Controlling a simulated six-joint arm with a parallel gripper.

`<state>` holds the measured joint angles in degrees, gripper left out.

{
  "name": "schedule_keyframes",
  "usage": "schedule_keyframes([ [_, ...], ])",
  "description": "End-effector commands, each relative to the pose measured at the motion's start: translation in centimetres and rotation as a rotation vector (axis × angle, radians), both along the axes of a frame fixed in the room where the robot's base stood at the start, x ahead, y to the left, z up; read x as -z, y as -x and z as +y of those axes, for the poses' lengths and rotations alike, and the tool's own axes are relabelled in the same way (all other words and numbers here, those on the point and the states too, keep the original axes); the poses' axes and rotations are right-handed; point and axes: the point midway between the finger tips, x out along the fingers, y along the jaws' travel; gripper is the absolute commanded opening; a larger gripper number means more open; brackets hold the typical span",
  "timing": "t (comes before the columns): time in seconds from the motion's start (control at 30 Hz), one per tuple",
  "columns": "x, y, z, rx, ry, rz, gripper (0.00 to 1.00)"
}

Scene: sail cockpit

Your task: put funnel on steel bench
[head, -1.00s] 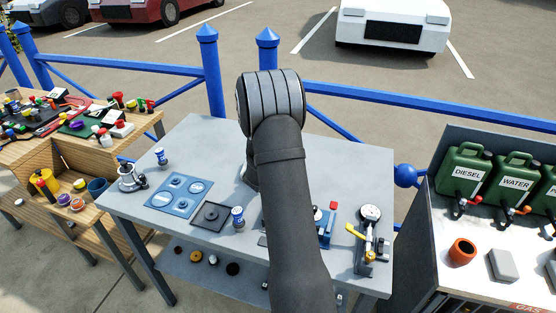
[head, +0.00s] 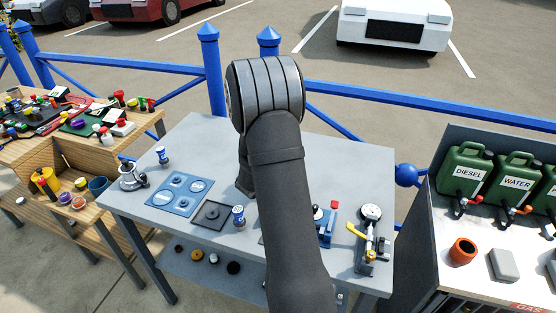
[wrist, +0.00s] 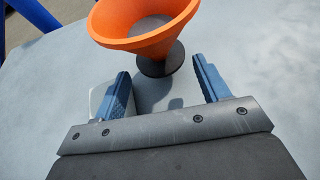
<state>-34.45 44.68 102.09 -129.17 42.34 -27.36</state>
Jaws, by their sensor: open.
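The orange funnel (wrist: 142,25) shows in the wrist view, wide mouth up, with a dark round disc at its lower end. It is just beyond my gripper (wrist: 160,68), whose two blue fingers are apart with nothing held between them. The grey steel bench (head: 185,142) fills the middle of the head view, and a grey surface lies under the funnel in the wrist view. I cannot tell whether the disc touches that surface. In the head view my arm hides the funnel and the gripper.
A blue plate with round marks (head: 180,193), a dark square plate (head: 212,214), a blue-and-white can (head: 238,216) and a gauge device (head: 370,232) stand on the bench. A pale object (wrist: 97,96) is beside the left finger. A blue railing (head: 430,108) runs behind.

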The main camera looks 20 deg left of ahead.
Motion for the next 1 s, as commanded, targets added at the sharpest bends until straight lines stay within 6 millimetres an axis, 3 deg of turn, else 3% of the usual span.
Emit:
schedule_keyframes([
  [0.13, -1.3, 2.9, 0.1, -0.003, 0.000, 0.000, 0.68],
  [0.33, -2.2, 5.3, 0.1, -0.002, -0.001, 0.000, 0.68],
  [0.4, -2.3, 5.6, 0.0, -0.001, 0.000, 0.000, 0.82],
  [0.9, -2.5, 5.9, 0.0, 0.000, 0.000, 0.000, 0.82],
  [1.0, -3.0, 6.7, 0.1, -0.002, -0.001, -0.002, 0.82],
])
